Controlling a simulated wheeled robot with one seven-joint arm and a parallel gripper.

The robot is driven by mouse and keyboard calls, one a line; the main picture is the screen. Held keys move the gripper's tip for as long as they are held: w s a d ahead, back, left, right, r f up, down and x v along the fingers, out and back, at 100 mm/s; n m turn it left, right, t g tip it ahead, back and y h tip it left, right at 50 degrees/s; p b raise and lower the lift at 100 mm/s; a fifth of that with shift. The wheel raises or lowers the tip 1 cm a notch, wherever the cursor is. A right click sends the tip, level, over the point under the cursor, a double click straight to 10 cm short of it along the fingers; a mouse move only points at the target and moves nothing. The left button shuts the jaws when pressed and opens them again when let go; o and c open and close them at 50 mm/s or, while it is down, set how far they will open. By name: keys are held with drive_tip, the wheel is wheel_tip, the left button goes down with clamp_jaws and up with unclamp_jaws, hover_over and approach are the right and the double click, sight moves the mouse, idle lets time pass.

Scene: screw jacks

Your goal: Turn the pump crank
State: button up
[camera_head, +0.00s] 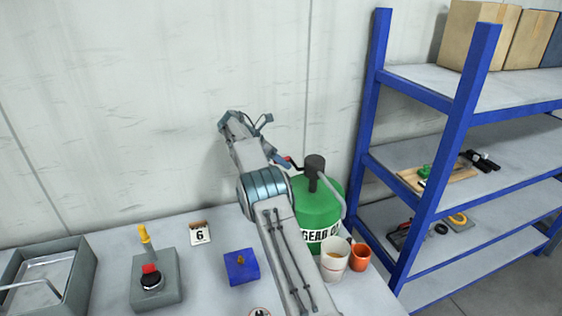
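A green oil drum (318,207) stands at the back right of the table, with a dark pump head (315,166) and a grey bent spout (331,192) on top. The pump crank (292,163) shows as a short dark and red piece left of the pump head. My arm rises in front of the drum and hides its left side. My gripper (281,160) is mostly hidden behind my arm; a blue-grey part of it appears close to the crank. I cannot tell whether they touch or whether the fingers are open.
A white cup (335,262) and an orange cup (360,257) stand before the drum. A blue block (241,267), a number 6 card (200,234), a grey control box (155,279) and a grey tray (78,279) are left. A blue shelf rack (421,190) stands right.

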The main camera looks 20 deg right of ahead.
wheel_tip(320, 180, up, 4)
drive_tip(key=shift+s+d+r, duration=0.1)
drive_tip(key=shift+d+r, duration=0.05)
drive_tip(key=shift+s+d+r+b, duration=0.3)
drive_tip(key=shift+r+b, duration=0.2)
drive_tip(key=shift+b, duration=0.4)
drive_tip(key=s+d+r+b, duration=0.1)
drive_tip(key=d, duration=0.1)
drive_tip(key=s+d+r+b, duration=0.1)
drive_tip(key=s+d, duration=0.1)
drive_tip(key=s+d+r, duration=0.1)
drive_tip(key=d, duration=0.1)
drive_tip(key=shift+s+d+b, duration=0.15)
drive_tip(key=shift+s+b, duration=0.05)
drive_tip(key=shift+b, duration=0.2)
drive_tip(key=shift+s+r+b, duration=0.3)
drive_tip(key=shift+s+r, duration=0.4)
drive_tip(key=shift+r, duration=0.15)
drive_tip(key=shift+s+d+r, duration=0.4)
drive_tip(key=shift+s+d, duration=0.05)
drive_tip(key=shift+d, duration=0.15)
drive_tip(key=shift+s+d, duration=0.15)
drive_tip(key=shift+d, duration=0.15)
drive_tip(key=shift+a+r, duration=0.15)
drive_tip(key=shift+a, duration=0.05)
